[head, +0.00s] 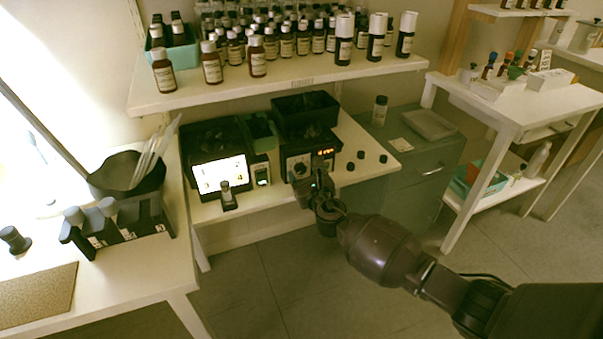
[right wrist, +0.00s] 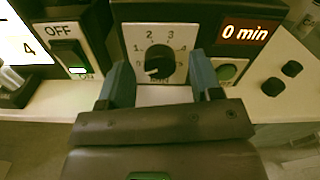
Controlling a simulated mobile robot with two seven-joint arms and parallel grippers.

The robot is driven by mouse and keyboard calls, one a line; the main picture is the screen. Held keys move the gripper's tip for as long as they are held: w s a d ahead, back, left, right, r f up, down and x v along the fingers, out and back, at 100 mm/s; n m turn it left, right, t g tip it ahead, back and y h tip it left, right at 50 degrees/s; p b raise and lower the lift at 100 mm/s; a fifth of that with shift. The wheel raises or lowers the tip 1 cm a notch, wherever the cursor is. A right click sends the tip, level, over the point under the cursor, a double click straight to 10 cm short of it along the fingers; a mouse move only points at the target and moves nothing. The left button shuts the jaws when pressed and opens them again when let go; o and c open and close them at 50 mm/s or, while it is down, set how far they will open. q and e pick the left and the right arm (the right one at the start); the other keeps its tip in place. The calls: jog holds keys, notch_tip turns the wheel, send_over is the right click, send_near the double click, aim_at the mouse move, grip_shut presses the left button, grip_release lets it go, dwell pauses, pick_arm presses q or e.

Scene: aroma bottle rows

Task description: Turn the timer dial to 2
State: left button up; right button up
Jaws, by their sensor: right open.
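The timer dial (right wrist: 158,60) is a round dark knob on a pale plate with numbers around its upper half, 2 at its upper left. A light mark on the knob appears at its lower left. The red display (right wrist: 245,33) beside it reads "0 min". In the head view, the timer box (head: 299,167) stands on the low bench. My right gripper (right wrist: 160,66) is open, its blue-grey fingers on either side of the dial in the picture; contact cannot be told. It also shows in the head view (head: 316,186) before the box. My left gripper is out of view.
A switch marked OFF (right wrist: 68,52) with a green light is left of the dial. Small dark knobs (right wrist: 292,68) lie on the bench to the right. A lit screen (head: 220,174) stands to the left, and a bottle shelf (head: 290,82) runs above.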

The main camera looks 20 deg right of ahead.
jog(key=shift+w, duration=0.45)
jog(key=shift+r, duration=0.1)
jog(key=c, duration=0.9)
